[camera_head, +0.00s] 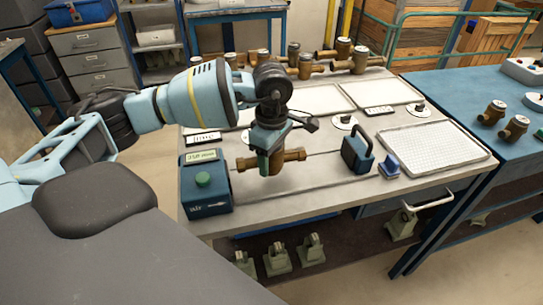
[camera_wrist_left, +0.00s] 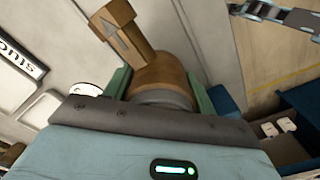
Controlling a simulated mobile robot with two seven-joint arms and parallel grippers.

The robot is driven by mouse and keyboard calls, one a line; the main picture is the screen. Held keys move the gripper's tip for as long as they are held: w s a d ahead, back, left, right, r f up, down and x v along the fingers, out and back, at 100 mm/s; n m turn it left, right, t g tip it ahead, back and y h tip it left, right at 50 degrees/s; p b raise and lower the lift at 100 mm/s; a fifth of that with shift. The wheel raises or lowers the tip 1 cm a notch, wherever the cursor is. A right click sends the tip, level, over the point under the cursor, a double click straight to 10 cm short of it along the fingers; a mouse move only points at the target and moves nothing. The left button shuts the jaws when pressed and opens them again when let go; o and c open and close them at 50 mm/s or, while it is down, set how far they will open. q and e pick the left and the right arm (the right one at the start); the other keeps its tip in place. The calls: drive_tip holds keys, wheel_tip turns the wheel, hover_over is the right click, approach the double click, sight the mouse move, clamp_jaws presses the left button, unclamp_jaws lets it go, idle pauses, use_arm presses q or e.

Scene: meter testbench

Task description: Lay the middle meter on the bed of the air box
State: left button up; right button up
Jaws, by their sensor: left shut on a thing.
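A brass meter with pipe stubs (camera_head: 291,156) hangs in my left gripper (camera_head: 268,150) above the front part of the grey bench. My left gripper is shut on it. The left wrist view shows the meter body (camera_wrist_left: 160,75) between the green finger pads (camera_wrist_left: 160,92), with one pipe stub bearing an arrow. A blue box with a green knob (camera_head: 207,192) stands at the bench's front left corner, left of the held meter. My right gripper is out of view.
Several brass meters (camera_head: 342,50) stand along the bench's back. A blue device with a handle (camera_head: 358,152) and a small blue block (camera_head: 390,167) are right of the held meter. A white mesh tray (camera_head: 440,140) lies further right. Bare bench shows around the held meter.

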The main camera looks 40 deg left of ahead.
use_arm(q)
drive_tip(key=shift+f, duration=0.5)
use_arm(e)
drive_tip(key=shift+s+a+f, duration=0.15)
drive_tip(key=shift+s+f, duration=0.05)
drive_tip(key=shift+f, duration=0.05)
use_arm(q)
drive_tip(key=shift+f+b, duration=0.3)
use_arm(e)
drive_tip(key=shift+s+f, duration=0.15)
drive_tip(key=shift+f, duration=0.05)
use_arm(q)
drive_tip(key=shift+f, duration=0.75)
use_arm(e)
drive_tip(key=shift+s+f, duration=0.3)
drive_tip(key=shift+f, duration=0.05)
use_arm(q)
drive_tip(key=o, duration=2)
drive_tip(key=shift+f, duration=0.1)
